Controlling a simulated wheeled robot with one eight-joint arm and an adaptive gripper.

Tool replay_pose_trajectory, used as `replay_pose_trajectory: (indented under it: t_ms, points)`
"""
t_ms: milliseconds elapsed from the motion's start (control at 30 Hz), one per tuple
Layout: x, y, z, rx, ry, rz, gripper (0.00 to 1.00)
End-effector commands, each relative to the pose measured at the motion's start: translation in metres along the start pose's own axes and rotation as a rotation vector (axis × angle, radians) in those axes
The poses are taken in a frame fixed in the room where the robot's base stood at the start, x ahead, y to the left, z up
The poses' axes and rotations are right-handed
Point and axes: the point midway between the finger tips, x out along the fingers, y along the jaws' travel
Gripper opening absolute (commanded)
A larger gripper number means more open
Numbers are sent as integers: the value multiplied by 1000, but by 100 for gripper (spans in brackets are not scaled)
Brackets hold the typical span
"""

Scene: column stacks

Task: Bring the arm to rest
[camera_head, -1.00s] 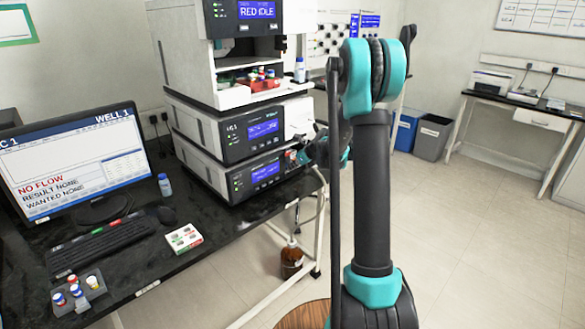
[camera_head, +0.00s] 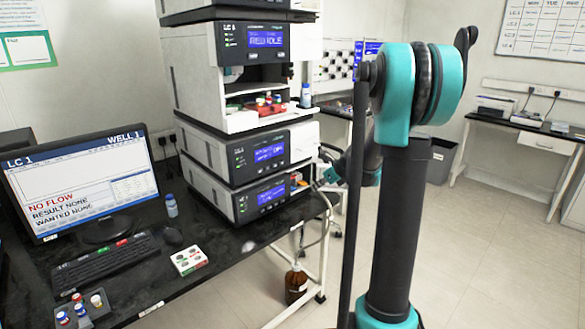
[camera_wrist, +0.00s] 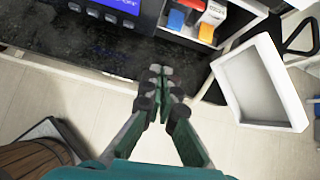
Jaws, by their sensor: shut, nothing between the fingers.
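My arm stands at the right of the head view, with its teal and black links upright in front of the bench. My gripper shows in the wrist view (camera_wrist: 161,85), with green fingers brought together at the tips and nothing between them. The fingertips are over the front edge of the dark bench (camera_wrist: 100,55). In the head view the gripper itself is hidden behind my arm, near the right end of the instrument stack (camera_head: 262,150).
A monitor (camera_head: 80,185), a keyboard (camera_head: 105,262), a vial rack (camera_head: 85,312) and a small box (camera_head: 188,260) are on the bench. A brown bottle (camera_head: 296,283) stands below. In the wrist view a white open tray (camera_wrist: 262,85) is right of the fingers.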

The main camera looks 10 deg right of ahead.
Motion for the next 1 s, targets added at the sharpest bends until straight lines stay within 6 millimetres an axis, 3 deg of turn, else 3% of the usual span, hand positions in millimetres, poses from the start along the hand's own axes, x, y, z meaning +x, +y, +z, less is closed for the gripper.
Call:
replay_pose_trajectory:
  t_ms: [267, 600, 800, 1000]
  points:
    - [-38, 89, -51, -701, 145, 41, 0]
    - [-88, 187, -147, -1670, 318, 229, 0]
    - [-110, 225, -203, -2144, 381, 390, 0]
    - [-121, 241, -232, -2379, 402, 495, 0]
